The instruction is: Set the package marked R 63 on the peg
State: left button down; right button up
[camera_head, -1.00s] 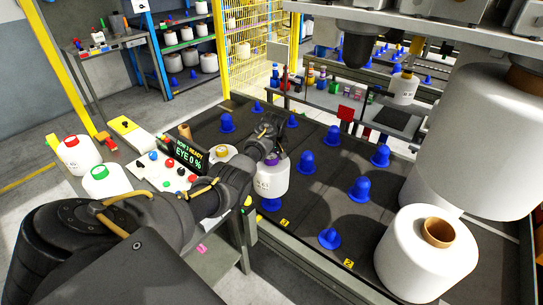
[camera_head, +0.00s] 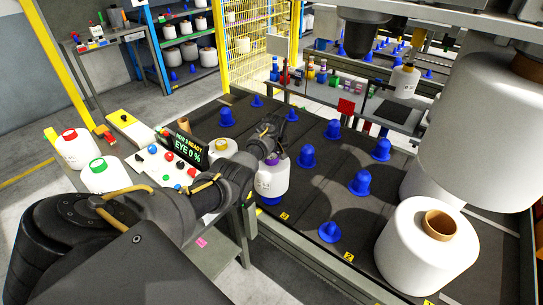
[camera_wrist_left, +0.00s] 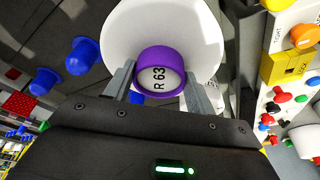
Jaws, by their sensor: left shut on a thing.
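The package marked R 63 (camera_head: 272,180) is a white bobbin with a purple collar. In the left wrist view its label R 63 (camera_wrist_left: 160,80) faces the camera inside the purple ring. My left gripper (camera_head: 271,153) is shut on its collar from above. The blue peg (camera_head: 269,201) shows just under the package; its upper part is hidden by the package. I cannot tell whether the package rests fully on it. My right gripper is not in view.
Several bare blue pegs (camera_head: 331,231) stand on the dark deck. Large white bobbins (camera_head: 428,248) crowd the right. A control panel (camera_head: 166,167) with buttons and a small display (camera_head: 186,147) lies left of my gripper. Red-topped (camera_head: 76,148) and green-topped (camera_head: 104,176) packages stand at left.

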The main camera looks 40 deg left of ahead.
pick_arm(q)
jog(key=shift+w+r, duration=0.1)
jog(key=shift+r, duration=0.15)
